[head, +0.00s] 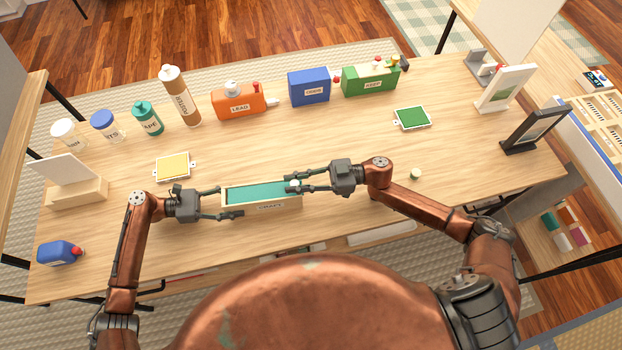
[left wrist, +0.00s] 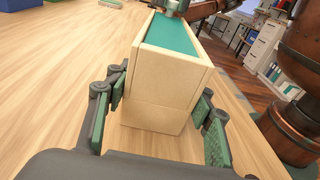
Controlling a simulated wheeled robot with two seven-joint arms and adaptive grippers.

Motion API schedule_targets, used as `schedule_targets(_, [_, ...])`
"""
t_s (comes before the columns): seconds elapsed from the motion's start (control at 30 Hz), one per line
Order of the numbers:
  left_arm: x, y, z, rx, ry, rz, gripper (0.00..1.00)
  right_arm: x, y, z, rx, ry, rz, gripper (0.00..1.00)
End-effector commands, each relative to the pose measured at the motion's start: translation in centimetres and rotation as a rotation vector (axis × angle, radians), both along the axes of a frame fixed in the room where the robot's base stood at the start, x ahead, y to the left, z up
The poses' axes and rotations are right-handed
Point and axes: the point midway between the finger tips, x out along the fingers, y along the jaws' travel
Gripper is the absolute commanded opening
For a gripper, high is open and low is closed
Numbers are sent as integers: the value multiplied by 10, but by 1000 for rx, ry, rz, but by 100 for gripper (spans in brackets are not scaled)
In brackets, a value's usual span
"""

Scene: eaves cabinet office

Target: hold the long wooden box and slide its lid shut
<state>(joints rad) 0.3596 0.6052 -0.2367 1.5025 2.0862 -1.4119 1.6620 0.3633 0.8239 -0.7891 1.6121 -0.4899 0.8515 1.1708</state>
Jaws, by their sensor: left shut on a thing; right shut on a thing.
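The long wooden box (head: 262,207) lies on the desk in front of me, pale wood with a label on its front side. Its teal lid (head: 255,193) lies along the top; it also shows in the left wrist view (left wrist: 172,38). I cannot tell how much of the box is uncovered. My left gripper (head: 228,202) has its fingers on both sides of the box's left end (left wrist: 158,92), shut on it. My right gripper (head: 294,184) is shut on a small pale knob at the lid's right end; the fingers partly hide it.
A yellow tray (head: 173,167) lies behind the box to the left, and a green one (head: 411,117) at the back right. Bottles and cans, such as the orange can (head: 239,102), line the far side. A small pale green round thing (head: 416,173) lies right.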

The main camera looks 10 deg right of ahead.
Motion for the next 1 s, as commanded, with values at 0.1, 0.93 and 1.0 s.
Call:
schedule_targets(0.1, [-1,-1,0,-1,0,-2,12,0,8,0,-1,1,0,0])
schedule_targets(0.93, [0,-1,0,-1,0,-1,12,0,10,0,0,0,1,37])
schedule_targets(1.0, [0,0,0,-1,0,-1,12,0,9,0,-1,0,0,37])
